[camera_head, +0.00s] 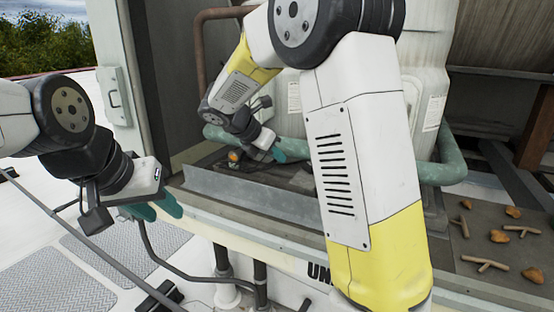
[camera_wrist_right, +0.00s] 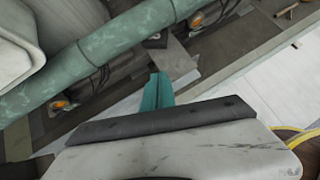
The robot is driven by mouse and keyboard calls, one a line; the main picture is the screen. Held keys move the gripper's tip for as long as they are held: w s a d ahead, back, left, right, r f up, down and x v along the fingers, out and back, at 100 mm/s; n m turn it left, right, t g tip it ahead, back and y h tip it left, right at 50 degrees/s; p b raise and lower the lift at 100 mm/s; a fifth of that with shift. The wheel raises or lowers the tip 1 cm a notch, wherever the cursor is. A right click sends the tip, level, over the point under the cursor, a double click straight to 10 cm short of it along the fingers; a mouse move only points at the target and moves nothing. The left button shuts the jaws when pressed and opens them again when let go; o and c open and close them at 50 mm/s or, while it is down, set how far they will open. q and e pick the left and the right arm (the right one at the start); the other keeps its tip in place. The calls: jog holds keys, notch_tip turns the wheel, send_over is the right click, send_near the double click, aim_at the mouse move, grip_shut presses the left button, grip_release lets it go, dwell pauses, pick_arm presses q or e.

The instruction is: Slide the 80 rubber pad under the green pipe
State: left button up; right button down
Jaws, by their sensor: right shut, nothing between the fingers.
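The green pipe (camera_head: 442,173) runs across the lower front of the white tank in the head view, partly hidden by my right arm. In the right wrist view the green pipe (camera_wrist_right: 110,42) crosses the upper left diagonally. My right gripper (camera_head: 280,154) is inside the cooler bay, shut and empty; its teal fingers (camera_wrist_right: 157,92) point toward the pipe from the near side, apart from it. A flat grey piece (camera_wrist_right: 175,60) lies beyond the fingertips; no 80 marking is legible, so I cannot tell whether it is the rubber pad. My left gripper (camera_head: 158,208) hangs outside the bay, its jaw gap unclear.
A metal angle lip (camera_head: 250,190) edges the bay's front. Orange lumps (camera_wrist_right: 60,104) and dark wires lie beneath the pipe. Twigs and brown lumps (camera_head: 498,236) lie on the right ledge. An open panel door (camera_head: 112,75) stands at the left.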

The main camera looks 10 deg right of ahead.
aim_at(307, 168)
jog(key=x, duration=0.8)
jog(key=shift+w+d+f, duration=0.1)
jog(key=shift+d+f, duration=0.2)
jog(key=shift+w+d+r, duration=0.1)
jog(key=shift+w+d, duration=0.7)
jog(key=shift+d, duration=0.25)
jog(key=shift+w+d, duration=0.4)
jog(key=shift+d, duration=0.15)
